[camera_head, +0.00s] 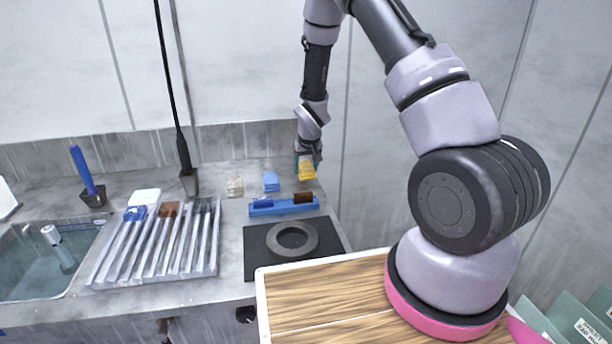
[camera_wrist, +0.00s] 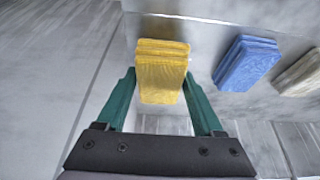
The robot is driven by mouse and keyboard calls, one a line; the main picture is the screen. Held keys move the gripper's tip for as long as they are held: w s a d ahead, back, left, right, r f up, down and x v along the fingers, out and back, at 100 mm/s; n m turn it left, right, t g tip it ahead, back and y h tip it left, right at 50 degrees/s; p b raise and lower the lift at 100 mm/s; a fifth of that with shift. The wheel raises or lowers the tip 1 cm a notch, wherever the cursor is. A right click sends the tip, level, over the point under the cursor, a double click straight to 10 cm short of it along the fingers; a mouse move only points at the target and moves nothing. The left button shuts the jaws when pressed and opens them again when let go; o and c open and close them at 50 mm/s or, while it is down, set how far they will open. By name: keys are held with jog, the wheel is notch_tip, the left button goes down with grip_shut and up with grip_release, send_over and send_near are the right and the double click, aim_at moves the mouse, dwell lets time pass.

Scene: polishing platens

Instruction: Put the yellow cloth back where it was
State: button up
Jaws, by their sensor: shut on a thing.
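The yellow cloth (camera_wrist: 161,75) is a folded stack between the two green fingers of my gripper (camera_wrist: 161,100) in the wrist view. In the head view the yellow cloth (camera_head: 306,172) is at the back right of the grey counter, directly below my gripper (camera_head: 307,160). My gripper is shut on it. Whether the cloth touches the counter or hangs just above it, I cannot tell. A folded blue cloth (camera_head: 270,182) lies on the counter to its left, and it also shows in the wrist view (camera_wrist: 246,64). A beige cloth (camera_head: 235,187) lies further left.
A blue holder (camera_head: 284,206) with a brown piece stands just in front of the cloths. A grey ring (camera_head: 292,241) lies on a black mat (camera_head: 256,264). A ribbed metal rack (camera_head: 128,262) and a sink (camera_head: 30,278) are left. The back wall is close behind the cloths.

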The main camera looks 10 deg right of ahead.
jog(key=shift+f, duration=1.4)
jog(key=shift+f, duration=0.1)
jog(key=o, duration=1.3)
